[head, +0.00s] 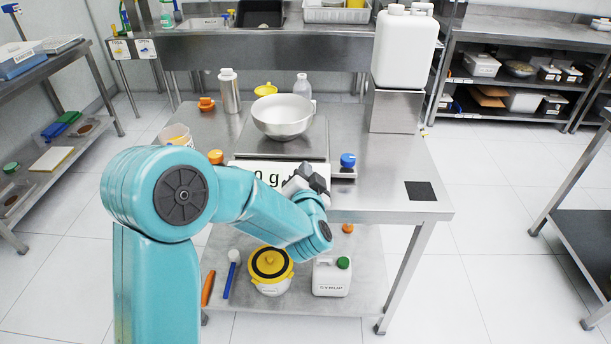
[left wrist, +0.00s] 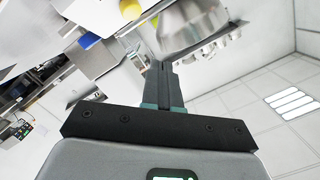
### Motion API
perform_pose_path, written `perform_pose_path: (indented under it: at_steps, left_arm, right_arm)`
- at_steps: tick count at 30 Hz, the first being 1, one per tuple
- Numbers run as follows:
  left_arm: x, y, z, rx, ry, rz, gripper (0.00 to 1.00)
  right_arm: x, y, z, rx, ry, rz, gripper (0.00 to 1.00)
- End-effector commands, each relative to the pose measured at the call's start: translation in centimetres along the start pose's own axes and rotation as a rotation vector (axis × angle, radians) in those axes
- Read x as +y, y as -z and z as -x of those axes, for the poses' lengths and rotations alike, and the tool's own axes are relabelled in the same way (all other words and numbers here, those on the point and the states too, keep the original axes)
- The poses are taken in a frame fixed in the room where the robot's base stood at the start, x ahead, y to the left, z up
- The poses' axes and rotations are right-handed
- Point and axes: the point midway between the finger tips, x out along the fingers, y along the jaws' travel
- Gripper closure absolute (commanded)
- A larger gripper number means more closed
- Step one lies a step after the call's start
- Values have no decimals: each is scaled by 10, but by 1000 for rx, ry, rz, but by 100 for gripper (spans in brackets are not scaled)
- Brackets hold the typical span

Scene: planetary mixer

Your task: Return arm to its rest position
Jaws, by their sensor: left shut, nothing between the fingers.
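My left arm (head: 265,215) comes in from the left in the head view, in front of the steel table. My left gripper (head: 310,180) is near the table's front edge, in front of the scale's display (head: 258,178). In the left wrist view its fingers (left wrist: 165,70) are together with nothing between them. My right gripper is not in view. A steel bowl (head: 282,116) stands on the scale, beyond the gripper. My arm hides part of the table's left side.
A white canister (head: 404,50) stands on a steel box at the table's back right. A steel bottle (head: 229,91) stands at the back left. A yellow-lidded tub (head: 270,270) and a green-capped jug (head: 332,277) are on the lower shelf. The table's right side is mostly clear.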

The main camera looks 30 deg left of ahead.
Motion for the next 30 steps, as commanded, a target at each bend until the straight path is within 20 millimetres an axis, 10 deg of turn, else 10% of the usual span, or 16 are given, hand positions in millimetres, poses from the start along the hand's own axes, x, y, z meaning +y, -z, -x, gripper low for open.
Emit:
perform_pose_path:
  at_steps: [11, 17, 24, 30]
  left_arm:
    - [6, -9, -2, -17, -8, -11, 100]
    - [88, -84, 12, -113, -207, -137, 100]
    - [220, -188, 111, -334, -734, -22, 100]
    - [271, -252, 243, -753, -1105, 196, 100]
  right_arm:
    - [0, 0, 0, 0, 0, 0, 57]
    - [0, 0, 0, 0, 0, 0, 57]
    - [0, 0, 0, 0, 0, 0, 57]
    - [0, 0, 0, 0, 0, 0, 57]
